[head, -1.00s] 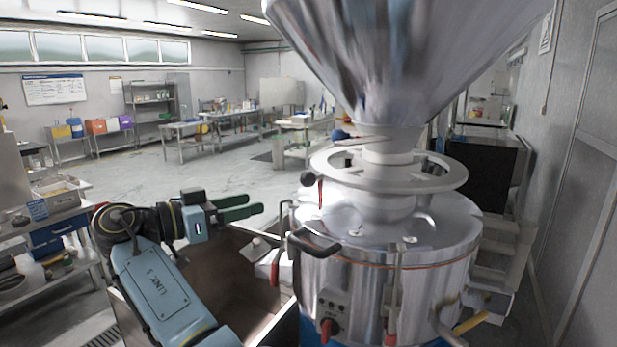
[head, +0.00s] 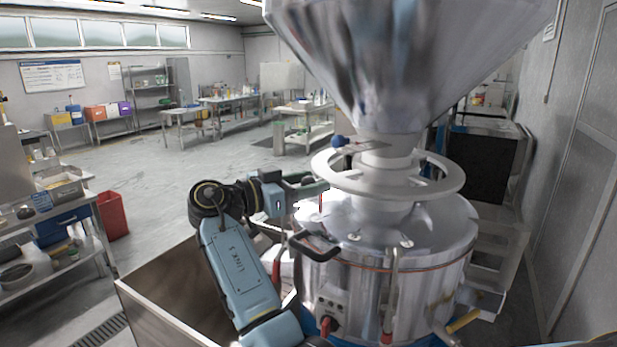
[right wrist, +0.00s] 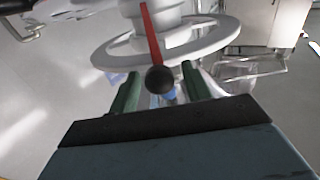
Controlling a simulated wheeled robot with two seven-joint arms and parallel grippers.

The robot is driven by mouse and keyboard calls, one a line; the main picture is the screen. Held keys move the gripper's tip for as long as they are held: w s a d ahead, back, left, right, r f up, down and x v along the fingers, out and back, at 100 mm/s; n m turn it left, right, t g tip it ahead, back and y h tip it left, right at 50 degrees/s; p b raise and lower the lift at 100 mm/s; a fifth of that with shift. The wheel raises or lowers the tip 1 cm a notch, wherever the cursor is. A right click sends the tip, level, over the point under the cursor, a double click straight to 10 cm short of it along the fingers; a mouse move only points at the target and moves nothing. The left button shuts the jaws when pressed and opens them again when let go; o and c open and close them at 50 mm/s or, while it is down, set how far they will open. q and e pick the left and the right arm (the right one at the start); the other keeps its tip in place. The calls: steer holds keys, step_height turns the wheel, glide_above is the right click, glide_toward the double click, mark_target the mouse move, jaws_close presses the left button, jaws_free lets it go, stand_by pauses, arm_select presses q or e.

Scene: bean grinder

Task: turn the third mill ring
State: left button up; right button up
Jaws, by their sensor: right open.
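The white mill ring (head: 455,182) is a wide spoked wheel around the neck below the metal hopper, above the steel drum. In the right wrist view the ring (right wrist: 103,58) crosses the upper middle. A red lever (right wrist: 150,30) ending in a black ball knob (right wrist: 160,79) points at the camera. My right gripper (head: 325,186) reaches the ring's left side. Its green fingers stand open, one on each side of the knob in the right wrist view (right wrist: 158,82); contact cannot be told. The knob is hidden in the head view. My left gripper is out of view.
The hopper (head: 400,60) hangs close above the ring. The steel drum (head: 430,240) with a black handle (head: 313,246) lies just below. An open-topped bin (head: 170,300) stands under my arm. A blue ball (head: 338,141) sits behind the ring.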

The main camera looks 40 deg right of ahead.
steer(key=shift+d, duration=0.15)
steer(key=shift+c, duration=0.2)
jaws_close()
